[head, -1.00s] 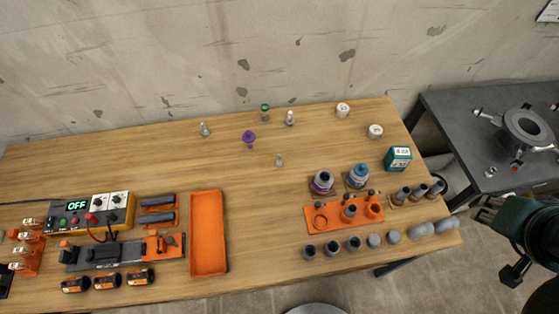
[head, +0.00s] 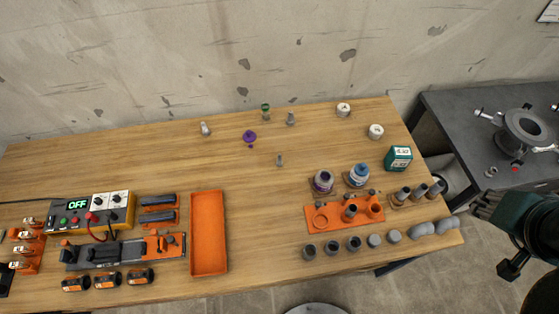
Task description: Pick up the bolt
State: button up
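Several small grey, bolt-like pieces stand apart on the wooden table: one at the back left (head: 205,129), one at the back middle (head: 291,118) and one nearer the middle (head: 280,160). Another small metal piece (head: 491,172) sits on the dark side table, near a grey flanged pipe (head: 526,124). From this distance I cannot tell which is the bolt. My arm shows at the right edge, over the floor in front of the side table. My gripper (head: 487,206) seems to be at its left end, dark and partly cut up by shadow; its fingers are unclear. I see nothing held.
An empty orange tray (head: 208,234) lies left of centre. An orange holder (head: 322,227), bottles and grey pipe fittings crowd the right front. A power box (head: 78,207) reading OFF stands at left. A purple piece (head: 249,136) stands at the back. The table's middle is mostly clear.

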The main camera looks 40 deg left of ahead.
jog(key=w+a+f+m+g+y, duration=0.1)
jog(key=w+a+m, duration=0.1)
jog(key=w+a, duration=0.35)
jog(key=w+a+f+m+g, duration=0.1)
jog(key=w+a+m, duration=0.1)
jog(key=a, duration=0.6)
jog(key=m+g+h+b, duration=0.1)
jog(key=m+g, duration=0.4)
jog(key=m, duration=0.6)
send_over(280, 156)
notch_tip(280, 156, down, 24)
jog(key=shift+a+r, duration=0.1)
jog(key=shift+a, duration=0.05)
jog(key=shift+f+b, duration=0.35)
jog(key=shift+f, duration=1)
